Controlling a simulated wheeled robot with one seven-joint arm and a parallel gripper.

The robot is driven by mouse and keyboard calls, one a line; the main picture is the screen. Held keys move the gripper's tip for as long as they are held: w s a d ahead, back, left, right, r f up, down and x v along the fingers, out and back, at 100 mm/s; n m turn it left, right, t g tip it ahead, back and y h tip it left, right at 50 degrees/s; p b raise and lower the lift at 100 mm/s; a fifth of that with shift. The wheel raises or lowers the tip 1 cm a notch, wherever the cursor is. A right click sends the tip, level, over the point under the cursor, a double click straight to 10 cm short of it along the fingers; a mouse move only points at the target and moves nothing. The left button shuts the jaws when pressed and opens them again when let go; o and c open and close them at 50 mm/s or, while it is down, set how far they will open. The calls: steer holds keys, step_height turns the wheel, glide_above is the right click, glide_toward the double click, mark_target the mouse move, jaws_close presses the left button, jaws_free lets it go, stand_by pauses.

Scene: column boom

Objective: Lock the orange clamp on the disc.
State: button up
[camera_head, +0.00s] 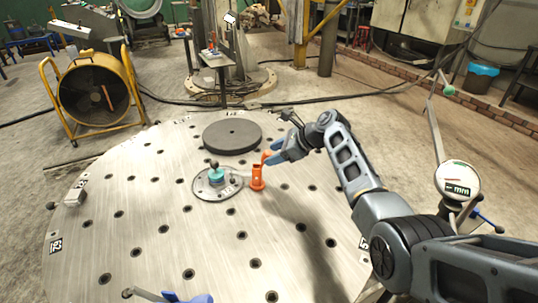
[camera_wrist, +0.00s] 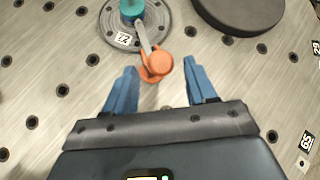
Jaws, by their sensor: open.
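The orange clamp (camera_head: 257,179) stands on the round perforated metal table, with its orange handle raised. A pale arm links it to a small grey disc (camera_head: 205,190), which carries a teal post (camera_head: 216,174) with a dark knob. In the wrist view, the orange clamp (camera_wrist: 157,63) lies ahead between the fingers, and the grey disc (camera_wrist: 108,32) is beyond it to the upper left. My gripper (camera_head: 272,156) is open, its blue fingers just above and right of the clamp. In the wrist view, nothing is held between the fingers (camera_wrist: 161,75). Contact with the handle cannot be told.
A thick dark round plate (camera_head: 232,136) lies on the table (camera_head: 140,215) behind the clamp. A small metal block (camera_head: 75,197) sits at the left rim. A blue object (camera_head: 190,299) shows at the bottom edge. A yellow fan (camera_head: 95,93) stands beyond the table.

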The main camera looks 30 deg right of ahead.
steer(key=v, duration=0.4)
steer(key=shift+s, duration=0.1)
stand_by(0.4)
